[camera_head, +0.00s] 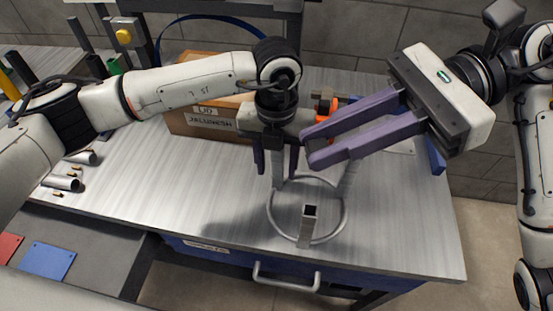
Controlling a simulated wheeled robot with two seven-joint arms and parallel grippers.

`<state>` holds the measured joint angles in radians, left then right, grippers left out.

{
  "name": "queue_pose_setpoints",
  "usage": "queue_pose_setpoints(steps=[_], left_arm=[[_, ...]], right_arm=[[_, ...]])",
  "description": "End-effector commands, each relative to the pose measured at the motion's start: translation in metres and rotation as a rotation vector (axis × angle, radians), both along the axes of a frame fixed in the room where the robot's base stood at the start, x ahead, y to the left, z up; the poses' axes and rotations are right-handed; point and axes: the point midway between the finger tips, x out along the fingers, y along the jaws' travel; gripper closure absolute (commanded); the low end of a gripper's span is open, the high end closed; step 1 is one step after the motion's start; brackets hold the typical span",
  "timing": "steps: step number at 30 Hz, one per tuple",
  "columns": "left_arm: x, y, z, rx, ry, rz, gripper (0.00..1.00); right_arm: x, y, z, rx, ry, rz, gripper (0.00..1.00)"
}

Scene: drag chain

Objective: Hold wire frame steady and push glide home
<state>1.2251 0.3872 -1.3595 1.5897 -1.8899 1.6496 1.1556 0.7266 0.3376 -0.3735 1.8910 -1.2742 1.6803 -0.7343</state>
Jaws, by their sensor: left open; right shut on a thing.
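The grey wire frame (340,228) stands on the workbench, with a round ring low down and square tubular legs. The front leg (308,230) shows its open top end. My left gripper (276,168) is open and points down, its purple fingers on either side of the rear left leg, which shows between them. My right gripper (309,146) reaches in from the right, its long purple fingers shut over the top of the frame's right leg (349,178). Those fingers hide that leg's upper end. I cannot make out a glide for certain.
A cardboard box (190,122) stands behind my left arm, and an orange object (327,106) is partly hidden behind the grippers. Metal cylinders (62,183) lie on the left of the bench (410,220). The bench's front right is clear. A drawer handle (287,281) sits below the front edge.

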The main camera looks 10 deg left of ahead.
Motion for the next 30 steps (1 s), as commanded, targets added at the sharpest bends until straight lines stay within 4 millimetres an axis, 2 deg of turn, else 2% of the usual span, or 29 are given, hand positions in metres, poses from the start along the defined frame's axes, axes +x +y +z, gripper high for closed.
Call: queue_pose_setpoints(steps=[2,9,17,20,27,30], left_arm=[[0.000,0.000,0.000,0.000,0.000,0.000,0.60],[0.000,0.000,0.000,-0.001,0.000,0.000,1.00],[0.000,0.000,0.000,-0.001,0.000,0.000,1.00],[0.000,0.000,0.000,-0.001,0.000,0.000,1.00],[0.000,0.000,0.001,-0.001,0.000,0.000,1.00],[0.000,0.000,0.001,-0.001,0.000,0.000,1.00]], right_arm=[[0.000,0.000,0.000,0.000,0.000,0.000,1.00],[0.000,0.000,0.000,0.000,0.000,0.000,1.00],[0.000,0.000,-0.006,0.000,0.004,-0.018,1.00],[0.000,0.001,-0.022,0.004,0.012,-0.071,1.00],[-0.002,-0.001,-0.073,0.006,0.018,-0.269,1.00],[-0.004,-0.003,-0.087,0.002,0.012,-0.330,1.00]])
